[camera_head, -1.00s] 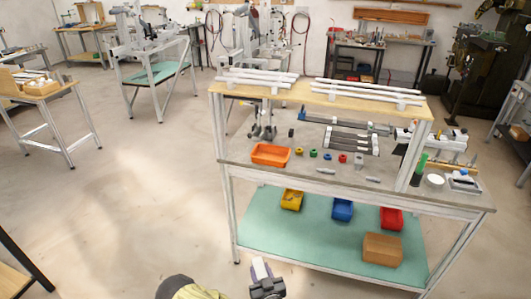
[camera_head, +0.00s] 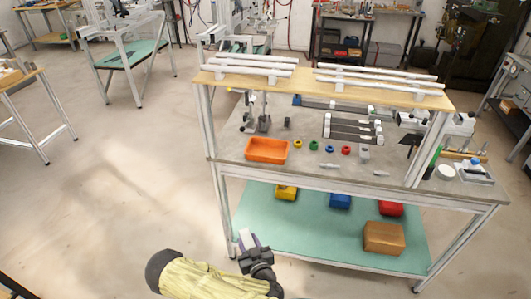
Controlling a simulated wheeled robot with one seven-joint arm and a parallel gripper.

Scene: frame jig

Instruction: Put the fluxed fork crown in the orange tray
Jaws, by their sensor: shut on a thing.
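The orange tray (camera_head: 266,159) sits on the left part of the grey bench top, near its front edge. My gripper (camera_head: 248,240) is low in the picture, in front of the bench and apart from the tray. It is shut on a small pale and purple thing, partly hidden by the jaws and too small to identify surely as the fork crown. The tray's inside shows orange, with nothing clearly visible in it.
The bench (camera_head: 215,172) has an overhead shelf (camera_head: 300,82) carrying white tubes. Several small coloured rings and a grey block (camera_head: 364,153) lie right of the tray. Stands (camera_head: 264,122) rise behind it. Bins and a cardboard box (camera_head: 384,238) are on the lower green shelf.

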